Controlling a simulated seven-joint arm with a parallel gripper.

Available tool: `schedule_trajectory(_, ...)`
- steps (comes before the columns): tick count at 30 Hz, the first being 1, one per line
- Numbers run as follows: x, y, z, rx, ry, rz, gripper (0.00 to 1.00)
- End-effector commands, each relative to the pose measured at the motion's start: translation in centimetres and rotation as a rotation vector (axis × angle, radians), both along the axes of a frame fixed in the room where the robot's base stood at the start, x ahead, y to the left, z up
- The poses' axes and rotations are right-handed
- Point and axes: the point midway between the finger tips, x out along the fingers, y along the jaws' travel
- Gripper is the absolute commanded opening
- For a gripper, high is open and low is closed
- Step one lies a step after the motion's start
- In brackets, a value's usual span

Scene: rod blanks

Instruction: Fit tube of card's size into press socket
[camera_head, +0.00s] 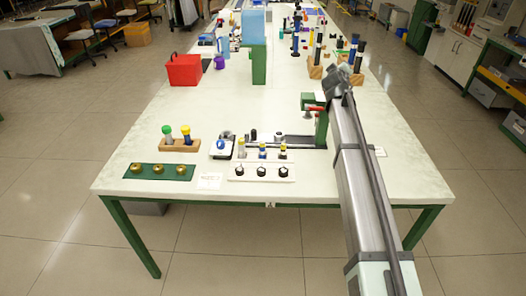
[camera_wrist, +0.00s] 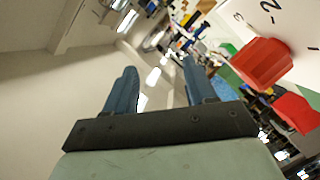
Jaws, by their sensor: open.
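My gripper (camera_head: 338,78) is raised above the right side of the table; its two dark blue fingers (camera_wrist: 160,72) are apart with nothing between them in the wrist view. A small written card (camera_head: 209,181) lies near the front edge; its text is too small to read.
A green plate with brass rings (camera_head: 158,171) and a wooden block with green- and yellow-topped pieces (camera_head: 180,144) stand at left. A blue-white device (camera_head: 221,148) is beside the rack. A red bin (camera_head: 184,70) and green post (camera_head: 259,65) stand farther back. The table middle is clear.

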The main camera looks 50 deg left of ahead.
Motion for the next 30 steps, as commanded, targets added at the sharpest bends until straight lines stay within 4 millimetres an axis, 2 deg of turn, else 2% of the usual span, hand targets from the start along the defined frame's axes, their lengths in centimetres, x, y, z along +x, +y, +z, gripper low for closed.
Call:
schedule_trajectory(1, -2.4, 2.0, 1.2, 0.024, 0.026, 0.011, 0.55)
schedule_trajectory(6, -9.2, 6.9, 3.4, 0.087, 0.161, 0.016, 0.55)
schedule_trajectory(8, -11.7, 8.3, 3.5, 0.098, 0.234, 0.009, 0.55)
schedule_trajectory(10, -14.1, 9.4, 2.6, 0.091, 0.335, -0.009, 0.55)
schedule_trajectory(17, -19.4, 10.0, -4.0, -0.036, 0.700, -0.087, 0.55)
schedule_trajectory(21, -23.4, 9.7, -7.8, -0.161, 0.932, -0.111, 0.55)
schedule_trajectory(27, -28.4, 9.0, -10.5, -0.313, 1.161, -0.107, 0.55)
schedule_trajectory(30, -29.6, 8.7, -10.9, -0.356, 1.218, -0.103, 0.55)
